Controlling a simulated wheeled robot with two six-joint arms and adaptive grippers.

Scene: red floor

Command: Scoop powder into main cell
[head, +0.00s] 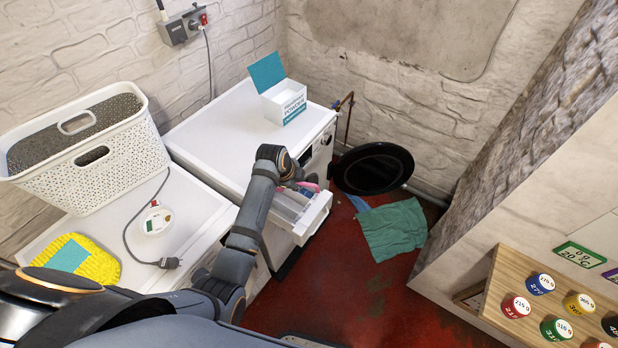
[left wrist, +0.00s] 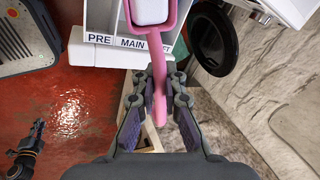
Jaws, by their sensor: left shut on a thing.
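My left gripper (head: 303,183) is shut on the handle of a pink scoop (left wrist: 158,75), which also shows in the head view (head: 308,187). White powder (left wrist: 151,11) fills the scoop's bowl. In the left wrist view the bowl overlaps the top of the detergent drawer (left wrist: 85,50), near the labels PRE and MAIN and a third, partly covered label. The drawer (head: 318,214) is pulled out of the washing machine (head: 205,130). Its cells are partly hidden by my gripper in the head view. The open powder box (head: 284,102) stands on top of the machine.
A white laundry basket (head: 120,160), a corded plug (head: 170,263) and a yellow cloth (head: 98,262) are at the left. A green cloth (head: 393,228) lies on the red floor. A wooden rack (head: 500,290) is at the right.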

